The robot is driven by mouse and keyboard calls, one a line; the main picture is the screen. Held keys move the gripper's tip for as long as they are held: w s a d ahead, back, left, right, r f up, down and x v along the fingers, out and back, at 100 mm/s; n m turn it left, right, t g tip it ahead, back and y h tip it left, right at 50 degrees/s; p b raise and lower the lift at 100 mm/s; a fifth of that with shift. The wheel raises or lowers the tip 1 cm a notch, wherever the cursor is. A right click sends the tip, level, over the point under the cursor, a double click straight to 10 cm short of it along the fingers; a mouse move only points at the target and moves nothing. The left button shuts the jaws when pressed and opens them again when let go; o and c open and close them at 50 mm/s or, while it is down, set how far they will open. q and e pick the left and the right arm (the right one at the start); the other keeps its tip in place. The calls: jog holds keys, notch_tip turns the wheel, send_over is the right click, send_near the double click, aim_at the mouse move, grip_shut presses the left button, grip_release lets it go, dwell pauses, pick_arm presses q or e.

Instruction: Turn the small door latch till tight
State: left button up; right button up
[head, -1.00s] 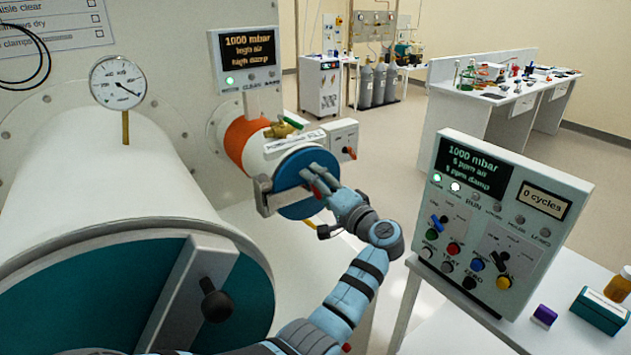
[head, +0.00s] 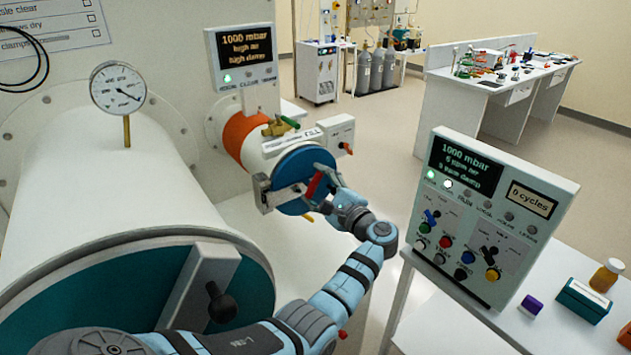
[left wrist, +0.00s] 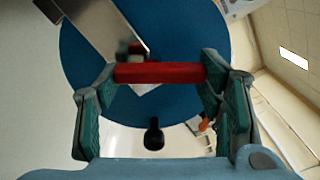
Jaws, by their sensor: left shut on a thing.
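The small door is a blue round disc (head: 298,163) at the end of the small white tube in the head view. It fills the upper middle of the left wrist view (left wrist: 195,35). A pale metal bar (left wrist: 88,25) crosses the door there. The red latch handle (head: 314,187) stands in front of the door's face. In the left wrist view the red handle (left wrist: 160,73) lies level across the gap between the finger pads. My left gripper (head: 325,187) is shut on the handle, and its fingers (left wrist: 160,88) partly hide the latch. My right gripper is out of view.
A large teal door (head: 90,290) with a black-knobbed bar stands at the lower left. A control panel (head: 490,220) stands on a white table at the right. A brass valve with a green handle (head: 290,122) sits above the small tube.

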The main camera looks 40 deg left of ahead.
pick_arm(q)
jog(key=shift+m, duration=1.1)
jog(key=o, duration=1.2)
jog(key=shift+w, duration=0.1)
jog(key=shift+f, duration=0.1)
jog(key=shift+d, duration=0.15)
jog(key=v, duration=0.7)
jog(key=shift+d, duration=0.15)
